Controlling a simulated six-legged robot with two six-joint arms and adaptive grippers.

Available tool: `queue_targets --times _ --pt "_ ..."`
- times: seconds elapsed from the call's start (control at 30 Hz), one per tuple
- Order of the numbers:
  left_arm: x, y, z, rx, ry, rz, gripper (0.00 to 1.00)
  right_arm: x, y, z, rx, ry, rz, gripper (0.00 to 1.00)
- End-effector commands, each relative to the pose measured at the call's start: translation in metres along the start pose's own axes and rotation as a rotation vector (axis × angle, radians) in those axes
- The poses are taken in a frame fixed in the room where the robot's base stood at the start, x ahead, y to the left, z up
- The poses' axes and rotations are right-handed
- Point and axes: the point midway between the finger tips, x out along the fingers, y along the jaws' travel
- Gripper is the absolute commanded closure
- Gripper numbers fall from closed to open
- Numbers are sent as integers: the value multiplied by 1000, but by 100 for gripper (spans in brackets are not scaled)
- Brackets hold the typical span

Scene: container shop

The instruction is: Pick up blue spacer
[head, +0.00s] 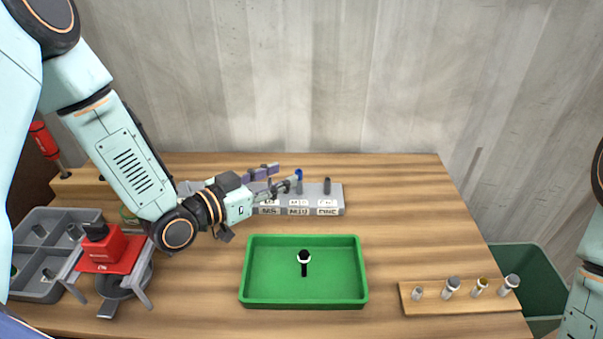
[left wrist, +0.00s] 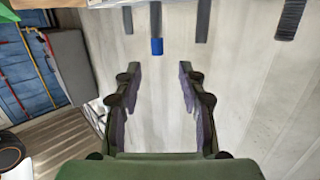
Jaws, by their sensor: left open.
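The blue spacer (head: 298,174) sits at the top end of the middle grey post on the grey labelled stand (head: 335,203). In the left wrist view the blue spacer (left wrist: 157,46) shows at the tip of its post, framed midway between the fingers and a little beyond their tips. My left gripper (head: 283,178) is open and reaches in from the left, level with the spacer and just left of it. Its two fingers (left wrist: 157,72) are spread, with nothing between them. My right gripper is out of view; only part of my right arm shows at the right edge.
A green tray (head: 250,286) holding a black, white-topped piece (head: 304,262) lies in front of the stand. A wooden board (head: 455,307) with several small cylinders is at front right, beside a dark green bin (head: 540,265). A red press (head: 103,248) and grey bin (head: 60,225) stand left.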

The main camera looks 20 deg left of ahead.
Motion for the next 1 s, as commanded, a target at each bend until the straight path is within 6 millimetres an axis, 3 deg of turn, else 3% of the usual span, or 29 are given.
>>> queue_targets --times 0.27,0.7,1.0 --pt "13 3 1 2 1 1 59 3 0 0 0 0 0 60" --pt "60 7 4 2 2 1 59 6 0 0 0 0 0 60" --pt "63 7 4 -1 2 -1 59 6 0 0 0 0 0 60"
